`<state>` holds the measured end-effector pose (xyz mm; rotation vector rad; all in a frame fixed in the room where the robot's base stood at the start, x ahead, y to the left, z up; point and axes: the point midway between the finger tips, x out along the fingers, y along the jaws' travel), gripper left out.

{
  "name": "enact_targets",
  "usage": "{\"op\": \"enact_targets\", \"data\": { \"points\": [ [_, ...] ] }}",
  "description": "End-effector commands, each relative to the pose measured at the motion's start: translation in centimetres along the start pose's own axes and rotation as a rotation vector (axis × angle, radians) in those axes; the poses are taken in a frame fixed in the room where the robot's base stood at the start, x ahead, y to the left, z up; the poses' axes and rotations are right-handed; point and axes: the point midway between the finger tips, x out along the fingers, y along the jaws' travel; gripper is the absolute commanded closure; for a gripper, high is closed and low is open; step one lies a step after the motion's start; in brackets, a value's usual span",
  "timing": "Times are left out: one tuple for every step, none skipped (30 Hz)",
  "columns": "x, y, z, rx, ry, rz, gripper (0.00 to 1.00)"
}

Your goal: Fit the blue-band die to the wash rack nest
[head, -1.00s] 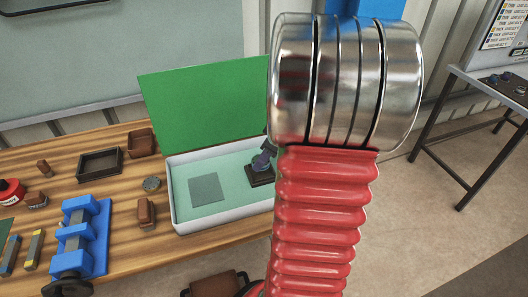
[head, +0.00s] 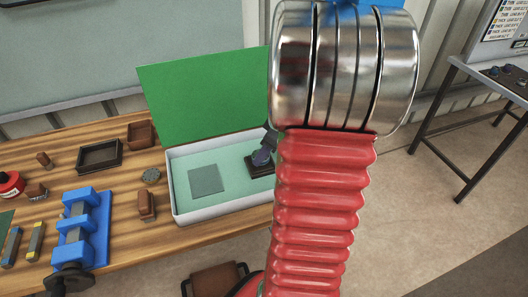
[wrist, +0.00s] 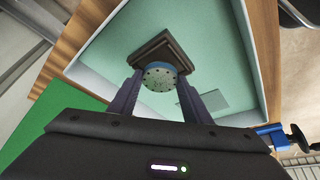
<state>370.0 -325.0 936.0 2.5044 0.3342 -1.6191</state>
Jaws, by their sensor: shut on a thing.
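The blue-band die (wrist: 160,77) is a round grey piece with small dots on its face and a blue band round its side. My gripper (wrist: 160,82) is shut on it, one dark finger on each side. The dark square nest (wrist: 150,50) lies just beyond the die in the wrist view. The die overlaps it there, and whether it is seated or just above cannot be told. In the head view my gripper (head: 265,152) is at the dark nest (head: 258,168) in the white tray (head: 222,211); the die is not clear there.
A raised green lid (head: 205,95) stands behind the tray. A flat grey-green square (head: 206,180) lies on its floor. A blue vise (head: 82,228), a dark open box (head: 99,155) and small brown blocks (head: 140,134) stand left on the wooden bench. My red arm hides the tray's right side.

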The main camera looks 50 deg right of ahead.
Motion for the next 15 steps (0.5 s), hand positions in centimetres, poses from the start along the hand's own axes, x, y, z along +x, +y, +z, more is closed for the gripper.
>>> {"op": "enact_targets", "data": {
  "points": [
    [-0.04, 0.02, -0.04, 0.000, 0.001, 0.001, 0.89],
    [-0.04, 0.02, -0.04, 0.000, 0.001, 0.001, 0.89],
    [-0.04, 0.02, -0.04, 0.000, 0.001, 0.001, 0.89],
    [-0.03, 0.02, -0.04, 0.000, 0.001, 0.001, 0.89],
    [-0.03, 0.02, -0.04, 0.000, 0.001, 0.001, 0.89],
    [-0.02, 0.02, -0.04, 0.000, 0.001, 0.001, 0.89],
    [0.00, 0.02, -0.03, 0.000, 0.001, 0.001, 0.89],
    [0.03, 0.01, -0.02, 0.000, 0.000, 0.000, 0.89],
    [0.09, 0.01, 0.00, -0.001, 0.000, 0.000, 0.89],
    [0.15, 0.01, 0.03, -0.001, 0.000, 0.000, 0.89],
    [0.21, 0.00, 0.05, -0.001, 0.000, 0.000, 0.89],
    [0.30, 0.00, 0.09, -0.001, 0.000, 0.000, 0.89],
    [0.38, 0.00, 0.12, -0.001, 0.000, -0.001, 0.89],
    [0.45, 0.00, 0.15, -0.001, 0.000, -0.001, 0.89],
    [0.54, 0.00, 0.19, -0.001, 0.000, -0.001, 0.89]
  ]
}}
